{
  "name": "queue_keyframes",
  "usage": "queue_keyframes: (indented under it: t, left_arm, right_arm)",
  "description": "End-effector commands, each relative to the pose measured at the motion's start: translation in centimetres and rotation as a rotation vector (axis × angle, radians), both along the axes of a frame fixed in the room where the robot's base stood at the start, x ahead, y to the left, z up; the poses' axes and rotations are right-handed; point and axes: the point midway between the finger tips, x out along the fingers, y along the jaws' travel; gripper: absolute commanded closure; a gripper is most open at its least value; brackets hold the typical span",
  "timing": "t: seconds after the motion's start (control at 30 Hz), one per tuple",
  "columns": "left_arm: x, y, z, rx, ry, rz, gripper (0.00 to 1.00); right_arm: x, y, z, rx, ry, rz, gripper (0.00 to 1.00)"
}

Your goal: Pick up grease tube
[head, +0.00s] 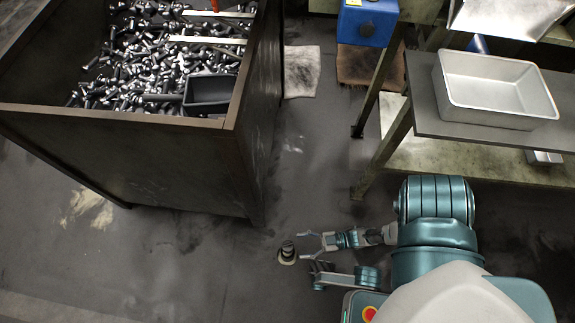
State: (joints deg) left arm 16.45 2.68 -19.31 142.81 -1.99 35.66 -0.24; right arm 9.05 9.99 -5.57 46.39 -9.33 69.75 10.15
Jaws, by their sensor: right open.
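A small dark-topped object with a pale base (287,252), which looks like the grease tube, is at the lower middle over the dark floor. My right gripper (304,246) is open, with its thin fingers pointing left. Its fingertips are just right of the tube, and the space between them looks empty. I cannot tell whether a fingertip touches the tube. A second teal arm end lies just below the right gripper. Its dark tip is small, and I cannot tell how its jaws stand.
A large brown bin (130,155) full of bolts, with a black tray (209,94) inside, stands at upper left. A grey table (432,110) with a metal pan (497,92) is at upper right. A blue box (367,22) is at the top. The lower-left floor is clear.

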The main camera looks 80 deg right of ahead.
Motion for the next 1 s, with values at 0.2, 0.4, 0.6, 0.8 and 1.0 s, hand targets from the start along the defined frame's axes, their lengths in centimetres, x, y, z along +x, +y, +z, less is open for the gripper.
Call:
queue_keyframes:
  t: [0.2, 0.4, 0.6, 0.8, 1.0]
  left_arm:
    - [0.1, 0.0, -0.3, 0.001, 0.002, 0.000, 0.47]
    - [0.2, 0.0, -0.4, 0.001, -0.005, 0.000, 0.47]
    - [-0.2, 0.0, 0.5, -0.003, -0.036, 0.001, 0.47]
    - [-0.1, 0.0, 0.5, -0.002, -0.033, 0.000, 0.47]
    - [0.0, -0.1, 0.2, 0.000, -0.025, 0.000, 0.47]
  right_arm:
    - [1.7, 0.6, 0.0, 0.001, -0.001, 0.000, 0.30]
    - [4.6, 1.7, -0.1, 0.001, 0.001, 0.001, 0.30]
    - [5.7, 2.0, 0.1, 0.001, 0.000, 0.000, 0.30]
    - [5.6, 2.0, 0.1, 0.001, 0.000, 0.000, 0.45]
    - [5.6, 1.9, 0.1, 0.000, 0.001, 0.000, 0.95]
